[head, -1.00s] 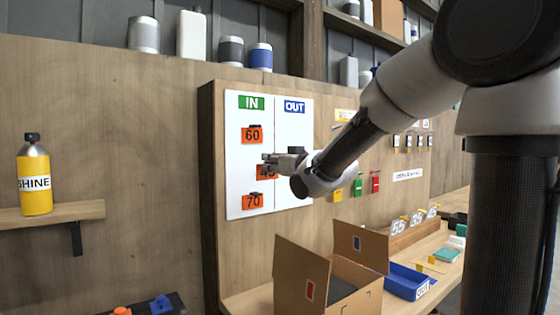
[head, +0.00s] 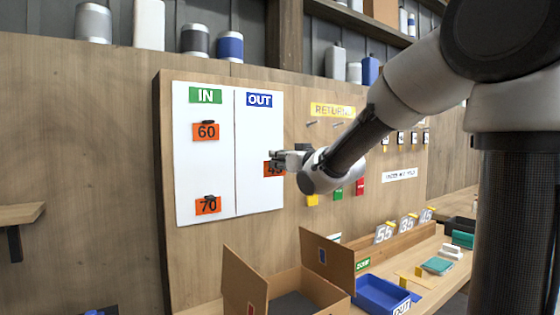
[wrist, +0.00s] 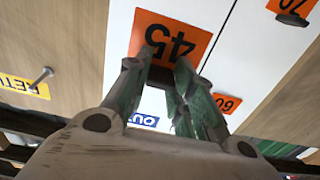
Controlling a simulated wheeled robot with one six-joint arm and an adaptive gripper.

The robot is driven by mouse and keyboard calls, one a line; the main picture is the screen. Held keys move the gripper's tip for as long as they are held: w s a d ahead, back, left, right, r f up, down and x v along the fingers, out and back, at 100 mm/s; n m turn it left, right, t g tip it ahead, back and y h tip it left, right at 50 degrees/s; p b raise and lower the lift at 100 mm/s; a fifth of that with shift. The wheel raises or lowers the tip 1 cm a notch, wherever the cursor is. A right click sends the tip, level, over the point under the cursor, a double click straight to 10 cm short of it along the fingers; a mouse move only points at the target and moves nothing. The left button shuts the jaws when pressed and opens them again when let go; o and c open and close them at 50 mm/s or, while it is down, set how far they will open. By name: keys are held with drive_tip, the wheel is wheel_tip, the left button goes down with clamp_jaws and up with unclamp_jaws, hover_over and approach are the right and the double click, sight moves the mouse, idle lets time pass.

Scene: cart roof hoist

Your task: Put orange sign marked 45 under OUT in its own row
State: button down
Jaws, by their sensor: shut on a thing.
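The orange sign marked 45 (head: 268,170) is at my gripper's fingertips, over the right side of the white board (head: 260,195), below the blue OUT label (head: 259,100). It is level with the gap between the 60 sign (head: 206,131) and the 70 sign (head: 208,205), which are under the green IN label (head: 205,95). My gripper (head: 281,161) is shut on the 45 sign and partly hides it in the head view. In the wrist view the 45 sign (wrist: 172,35) shows upside down beyond the fingertips (wrist: 158,72). I cannot tell whether it touches the board.
A cardboard box (head: 285,285), a blue bin (head: 380,295) and number stands (head: 384,234) are on the bench below. Pegs and small tags hang right of the board, under a yellow label (head: 332,110). The OUT column is otherwise clear.

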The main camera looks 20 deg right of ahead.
sight(260, 156)
idle(0.3)
drive_tip(key=shift+x, duration=3.9)
drive_tip(key=shift+w+a, duration=0.2)
drive_tip(key=shift+w, duration=0.4)
drive_tip(key=c, duration=0.7)
unclamp_jaws()
drive_tip(key=shift+s, duration=0.1)
drive_tip(key=shift+v, duration=3.45)
